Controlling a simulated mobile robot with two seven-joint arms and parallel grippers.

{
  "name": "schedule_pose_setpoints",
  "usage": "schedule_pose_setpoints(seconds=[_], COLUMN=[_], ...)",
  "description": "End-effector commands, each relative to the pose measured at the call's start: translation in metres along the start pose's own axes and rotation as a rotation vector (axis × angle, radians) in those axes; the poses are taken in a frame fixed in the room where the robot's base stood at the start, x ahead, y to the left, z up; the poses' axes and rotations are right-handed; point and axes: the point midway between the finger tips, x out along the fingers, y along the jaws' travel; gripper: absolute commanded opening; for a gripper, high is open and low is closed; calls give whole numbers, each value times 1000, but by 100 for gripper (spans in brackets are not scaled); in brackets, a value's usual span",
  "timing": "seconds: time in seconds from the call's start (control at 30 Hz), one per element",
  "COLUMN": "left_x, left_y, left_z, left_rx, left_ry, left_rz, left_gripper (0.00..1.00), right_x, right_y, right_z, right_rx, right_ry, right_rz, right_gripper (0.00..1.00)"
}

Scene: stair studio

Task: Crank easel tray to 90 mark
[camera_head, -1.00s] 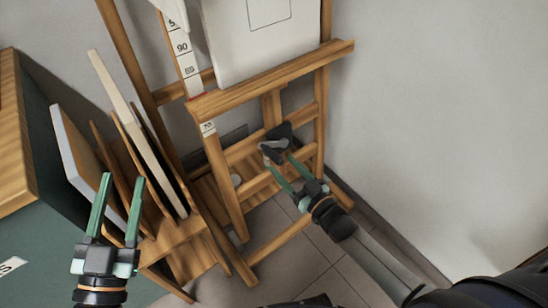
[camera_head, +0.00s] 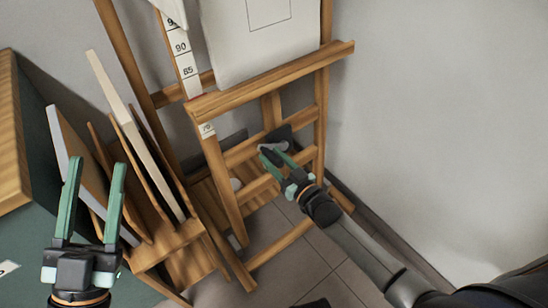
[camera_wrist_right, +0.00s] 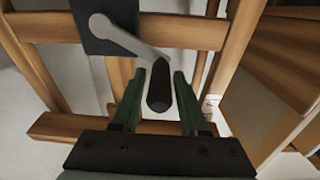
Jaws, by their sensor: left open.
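The wooden easel tray (camera_head: 270,80) is a ledge under a pale canvas (camera_head: 262,45). A white scale strip (camera_head: 181,47) marked 90 and 85 stands at its left; the tray's red-marked left end lies below the 85. The crank is low behind the tray, with a dark housing (camera_head: 281,135). In the right wrist view its grey arm (camera_wrist_right: 128,38) ends in a black handle (camera_wrist_right: 159,88). My right gripper (camera_head: 272,153) has its green fingers on either side of the handle; whether they press on it is unclear. My left gripper (camera_head: 95,160) is open and empty at lower left.
A wooden rack (camera_head: 170,245) holding several upright boards (camera_head: 136,130) stands left of the easel, near my left gripper. A green cabinet (camera_head: 25,235) with a wooden top is at far left. A bare wall (camera_head: 440,130) closes the right side.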

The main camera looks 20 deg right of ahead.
Motion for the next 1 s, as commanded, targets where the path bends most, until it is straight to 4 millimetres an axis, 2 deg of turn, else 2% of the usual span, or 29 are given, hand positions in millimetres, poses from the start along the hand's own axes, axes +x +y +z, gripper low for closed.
schedule_pose_setpoints(seconds=[0.07,0.37,1.0], left_x=[0,0,0], left_y=[0,0,0], left_z=[0,0,1], left_rx=[0,-1,-1], left_ry=[0,-1,-2], left_rz=[0,0,0], left_gripper=[50,50,50], right_x=[0,0,0], right_y=[0,0,0], right_z=[0,0,0], right_rx=[0,0,1], right_ry=[0,0,0], right_rz=[0,0,0], right_gripper=[34,0,0])
